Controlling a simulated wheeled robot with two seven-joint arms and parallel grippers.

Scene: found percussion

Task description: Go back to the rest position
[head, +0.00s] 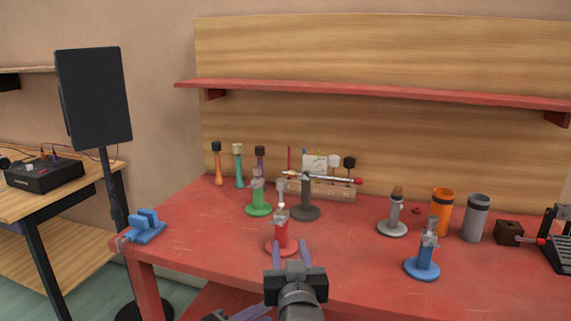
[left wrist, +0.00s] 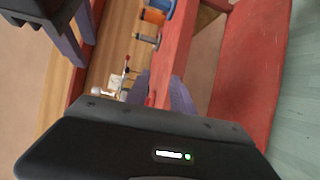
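My right gripper (head: 291,246) is at the lower middle of the head view, its two purple fingers spread with nothing between them. Behind it on the red table (head: 190,230) is a red stand (head: 281,235); I cannot tell the exact gap. Part of my left gripper (head: 250,314) shows at the bottom edge of the head view. In the left wrist view its purple fingers (left wrist: 161,92) stand apart beside the table edge, with no object seen in them. My right gripper also shows at the top left of that view (left wrist: 75,35).
The table holds a green stand (head: 259,205), dark stand (head: 305,205), grey stand (head: 392,226), blue stand (head: 423,265), orange cup (head: 440,215) and grey cup (head: 476,220). A blue block-like thing (head: 147,228) sits at the left corner. A black panel (head: 95,100) stands left.

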